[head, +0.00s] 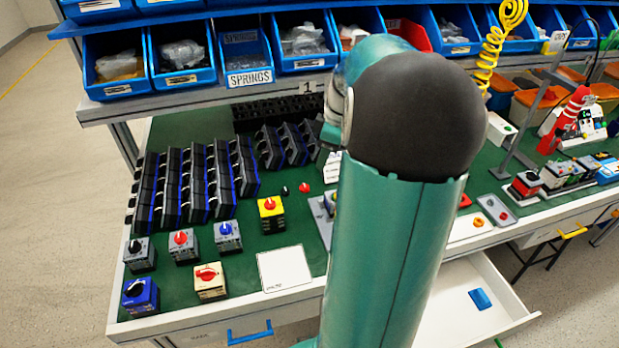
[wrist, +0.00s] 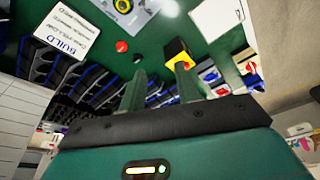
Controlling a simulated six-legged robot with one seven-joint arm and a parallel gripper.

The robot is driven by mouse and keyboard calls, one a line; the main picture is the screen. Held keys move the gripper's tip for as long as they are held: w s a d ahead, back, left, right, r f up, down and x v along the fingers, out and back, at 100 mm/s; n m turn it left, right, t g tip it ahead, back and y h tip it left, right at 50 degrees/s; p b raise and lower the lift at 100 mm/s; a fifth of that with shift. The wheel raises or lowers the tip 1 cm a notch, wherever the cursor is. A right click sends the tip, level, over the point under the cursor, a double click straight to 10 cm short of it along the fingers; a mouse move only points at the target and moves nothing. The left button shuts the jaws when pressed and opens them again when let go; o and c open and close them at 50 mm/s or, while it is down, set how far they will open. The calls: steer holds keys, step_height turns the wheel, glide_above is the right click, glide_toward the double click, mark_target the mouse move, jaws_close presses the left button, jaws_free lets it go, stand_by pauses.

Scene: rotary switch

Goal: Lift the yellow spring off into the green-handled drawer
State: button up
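In the wrist view, a yellow ring (wrist: 123,5) around a dark centre sits on a grey plate (wrist: 143,12) at the top edge; I cannot tell if it is the yellow spring. My gripper (wrist: 160,74) is open, with nothing between its two green fingers. The plate lies ahead of the fingertips, and a yellow-based switch with a red knob (wrist: 182,60) shows beside the right finger. In the head view, my arm hides my gripper and most of the plate (head: 322,212). A white drawer (head: 515,305) stands open at lower right, with a bit of green handle (head: 498,343) at the bottom edge.
A blue piece (head: 480,298) lies in the open drawer. Rotary switches and a white card (head: 284,268) are on the green bench top at left. A blue-handled drawer (head: 250,333) is shut. Blue bins (head: 247,62) line the shelf above; a yellow coiled hose (head: 490,55) hangs at right.

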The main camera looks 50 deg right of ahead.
steer(key=s+d+f+n+t+y, duration=0.1)
steer(key=s+d+f, duration=0.15)
steer(key=d, duration=0.25)
steer(key=s+d+f, duration=0.2)
steer(key=s+d, duration=0.1)
steer(key=d, duration=0.3)
steer(key=shift+a+x, duration=0.15)
steer(key=shift+x, duration=2.1)
steer(key=shift+a+x, duration=0.15)
steer(key=shift+x, duration=2.1)
steer(key=shift+a+x, duration=0.15)
steer(key=shift+x, duration=2.1)
steer(key=shift+w+r, duration=0.25)
jaws_close()
